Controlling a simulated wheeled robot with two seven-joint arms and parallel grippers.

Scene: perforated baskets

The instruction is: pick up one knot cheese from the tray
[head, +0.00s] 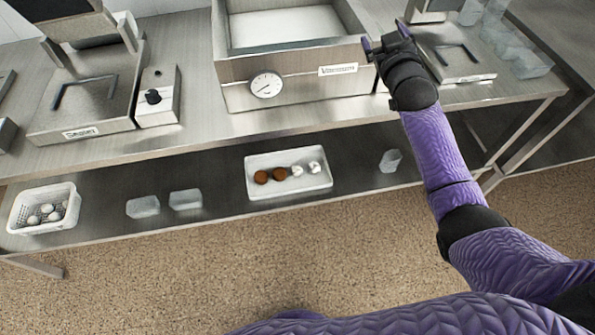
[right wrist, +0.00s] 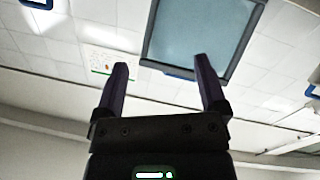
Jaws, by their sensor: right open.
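A white tray (head: 258,190) stands on the lower shelf of the steel bench. In it lie two brown round pieces (head: 261,177) at the left and two white knot cheeses (head: 314,167) at the right. My right gripper (head: 383,42) is raised at upper right in the head view, above the bench top and well away from the tray. In the right wrist view its two fingers (right wrist: 161,75) stand apart with nothing between them, facing the ceiling and a wall. My left gripper is not in view.
A white perforated basket (head: 22,221) with several white balls stands at the shelf's left end. Clear containers (head: 143,207) sit between it and the tray, another (head: 390,160) to the right. The bench top (head: 200,128) overhangs the shelf and carries a steel basin (head: 300,82).

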